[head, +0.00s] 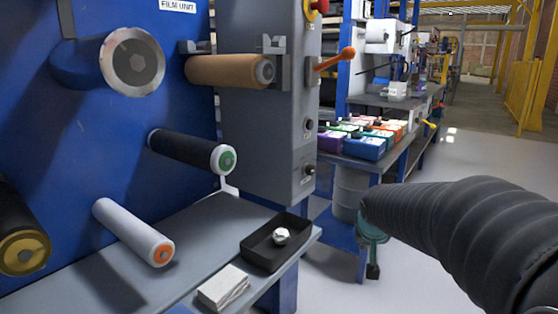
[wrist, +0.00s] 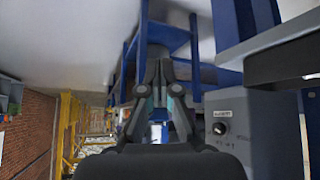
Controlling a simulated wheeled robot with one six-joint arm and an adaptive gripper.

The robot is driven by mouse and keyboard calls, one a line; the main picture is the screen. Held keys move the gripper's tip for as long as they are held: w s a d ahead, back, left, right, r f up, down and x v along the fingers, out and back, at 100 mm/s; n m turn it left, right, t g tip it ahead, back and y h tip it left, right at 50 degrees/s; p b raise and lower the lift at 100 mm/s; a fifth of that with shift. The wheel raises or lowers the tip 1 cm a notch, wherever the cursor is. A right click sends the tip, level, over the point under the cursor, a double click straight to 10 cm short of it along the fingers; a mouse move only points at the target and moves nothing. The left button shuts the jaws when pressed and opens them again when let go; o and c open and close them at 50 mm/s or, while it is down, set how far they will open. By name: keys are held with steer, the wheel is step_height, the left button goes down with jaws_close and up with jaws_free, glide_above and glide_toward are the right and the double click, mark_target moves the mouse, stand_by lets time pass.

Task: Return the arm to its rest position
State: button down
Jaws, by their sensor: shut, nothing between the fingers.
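My arm in its black ribbed sleeve reaches in from the right edge of the head view. My gripper (head: 373,271) shows small and dark just beyond the sleeve's end, below a teal part, pointing down. In the wrist view my gripper (wrist: 159,65) has its two fingers together, with nothing between them. It hangs in open air, apart from the machine and the shelf.
The blue film unit with rollers, including a brown roller (head: 228,71) and a white roller (head: 135,232), fills the left. A black tray (head: 274,243) and white cloths (head: 223,288) lie on its ledge. A grey drum (head: 350,190) stands behind my gripper. Floor (head: 480,160) is clear at right.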

steer(key=s+a+n+g, duration=0.1)
steer(key=s+a, duration=0.1)
steer(key=s, duration=1.2)
steer(key=s+a+r+y+p, duration=0.1)
steer(key=s+a, duration=0.2)
steer(key=s, duration=1.1)
steer(key=shift+s+a+r+n+g+y+p, duration=0.2)
steer(key=shift+r+n+g+y+p, duration=0.1)
steer(key=shift+n+g, duration=0.1)
